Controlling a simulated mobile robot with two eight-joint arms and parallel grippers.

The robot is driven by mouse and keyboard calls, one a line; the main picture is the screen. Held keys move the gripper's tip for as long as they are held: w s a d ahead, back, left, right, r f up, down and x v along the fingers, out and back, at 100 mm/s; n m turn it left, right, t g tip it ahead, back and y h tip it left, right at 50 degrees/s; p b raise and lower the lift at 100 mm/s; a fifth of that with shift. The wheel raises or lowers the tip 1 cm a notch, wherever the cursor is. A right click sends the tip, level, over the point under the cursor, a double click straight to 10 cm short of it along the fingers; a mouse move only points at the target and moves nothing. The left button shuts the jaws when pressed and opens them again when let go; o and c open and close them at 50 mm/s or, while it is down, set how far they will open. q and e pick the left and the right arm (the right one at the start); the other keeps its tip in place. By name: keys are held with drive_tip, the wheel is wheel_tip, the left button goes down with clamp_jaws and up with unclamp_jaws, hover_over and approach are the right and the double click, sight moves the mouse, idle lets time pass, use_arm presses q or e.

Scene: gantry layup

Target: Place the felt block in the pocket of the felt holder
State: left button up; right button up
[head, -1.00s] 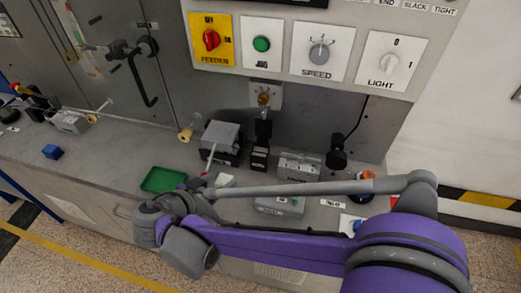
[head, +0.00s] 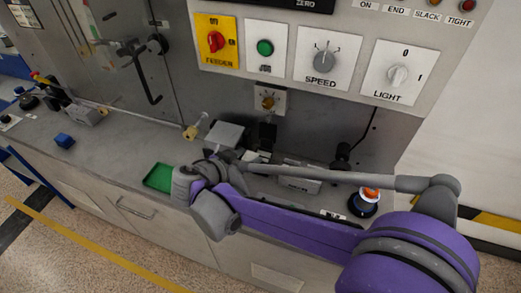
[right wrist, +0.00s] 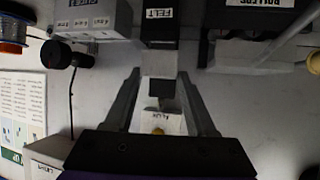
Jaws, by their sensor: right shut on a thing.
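The felt holder (right wrist: 160,22) is a dark box with a white FELT label, at the top middle of the right wrist view. My right gripper (right wrist: 160,74) is shut on a pale grey felt block (right wrist: 160,65), held between its fingertips. In that picture the block lies just below the holder's labelled face and seems close to it. I cannot tell whether they touch, and the pocket's inside is not visible. In the head view my right gripper (head: 228,157) is partly hidden by its own wrist, close in front of the holder. My left gripper is not in view.
A green tray (head: 158,178) lies left of my right wrist, and a blue block (head: 64,140) lies farther left. A grey metal box (head: 224,134) stands beside the holder.

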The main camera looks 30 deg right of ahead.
drive_tip(key=w+d, duration=0.1)
drive_tip(key=d, duration=0.1)
drive_tip(key=w+d, duration=0.1)
drive_tip(key=d, duration=0.2)
drive_tip(key=shift+w+d, duration=0.35)
drive_tip(key=shift+w, duration=0.05)
wheel_tip(320, 180, down, 3)
drive_tip(key=shift+r, duration=0.15)
clamp_jaws()
drive_tip(key=shift+s+f, duration=0.15)
drive_tip(key=shift+f, duration=0.35)
drive_tip(key=o, duration=0.8)
unclamp_jaws()
drive_tip(key=shift+c, duration=0.2)
drive_tip(key=o, duration=0.6)
drive_tip(key=shift+d, duration=0.1)
drive_tip(key=shift+c, duration=0.2)
drive_tip(key=shift+r, duration=0.1)
drive_tip(key=v, duration=1.2)
